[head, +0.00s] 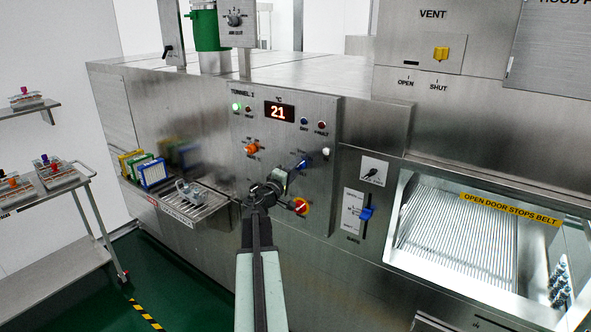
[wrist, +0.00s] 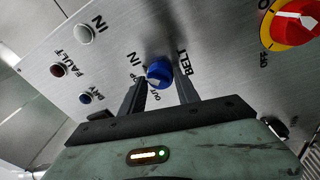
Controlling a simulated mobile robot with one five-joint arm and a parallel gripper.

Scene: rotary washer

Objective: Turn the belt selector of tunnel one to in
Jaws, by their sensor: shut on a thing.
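The belt selector is a blue knob (head: 304,164) on the steel panel of tunnel one (head: 325,185). In the wrist view the blue knob (wrist: 158,72) sits beside the words BELT and IN, with partly hidden lettering below it. A pale mark shows on the knob's lower side, toward that lettering; its exact direction is hard to tell. My gripper (wrist: 161,78) is shut on the knob, one finger on each side. In the head view my gripper (head: 293,171) reaches the panel from below left and hides part of the knob's surroundings.
A red and yellow switch (head: 301,206) is close below the knob. An orange knob (head: 251,148) is to the left, under the display reading 21 (head: 279,111). A blue slider (head: 366,213) is at right. A loading shelf (head: 190,210) juts out at left.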

